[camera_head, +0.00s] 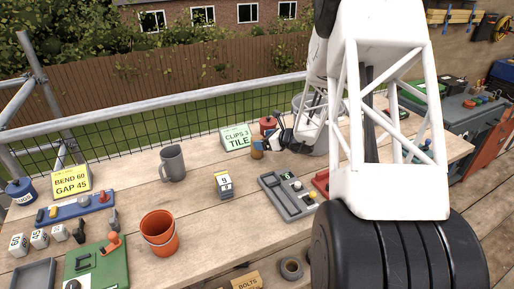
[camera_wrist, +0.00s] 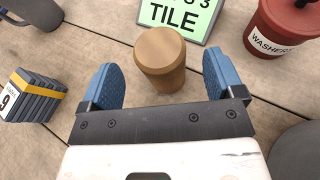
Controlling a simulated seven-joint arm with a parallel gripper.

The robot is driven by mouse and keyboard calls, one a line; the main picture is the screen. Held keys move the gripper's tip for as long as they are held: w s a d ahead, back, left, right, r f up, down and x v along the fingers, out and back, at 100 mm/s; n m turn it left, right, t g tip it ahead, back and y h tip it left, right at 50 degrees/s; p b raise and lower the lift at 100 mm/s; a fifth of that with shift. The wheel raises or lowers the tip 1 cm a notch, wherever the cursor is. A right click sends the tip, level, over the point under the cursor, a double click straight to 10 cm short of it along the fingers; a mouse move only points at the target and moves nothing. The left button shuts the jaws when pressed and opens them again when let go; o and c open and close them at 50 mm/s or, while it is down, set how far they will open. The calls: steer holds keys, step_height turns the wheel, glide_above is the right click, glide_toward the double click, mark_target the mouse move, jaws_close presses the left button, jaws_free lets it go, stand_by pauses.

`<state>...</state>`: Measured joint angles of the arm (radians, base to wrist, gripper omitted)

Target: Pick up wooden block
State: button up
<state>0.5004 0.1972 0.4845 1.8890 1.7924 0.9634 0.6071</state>
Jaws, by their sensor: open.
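The wooden block (camera_wrist: 160,58) is a small brown cylinder with a rounded top, upright on the plank table. In the wrist view it stands between the two blue-padded fingers of my gripper (camera_wrist: 160,82), apart from both, with bare space on each side. My gripper is open and empty. In the head view the wooden block (camera_head: 257,150) shows small, just left of my gripper (camera_head: 279,136), in front of the green-edged TILE sign.
The TILE sign (camera_head: 237,138) stands behind the block, and a red WASHERS pot (camera_wrist: 280,27) is behind to the right. A stack of grey pieces with a yellow band (camera_wrist: 29,96) is at left. A grey mug (camera_head: 172,163) and a grey tray (camera_head: 286,195) are nearby.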

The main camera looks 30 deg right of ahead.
steer(key=shift+x, duration=1.9)
steer(key=shift+c, duration=0.3)
steer(key=c, duration=1)
steer(key=shift+r, duration=0.1)
steer(key=shift+r, duration=4.95)
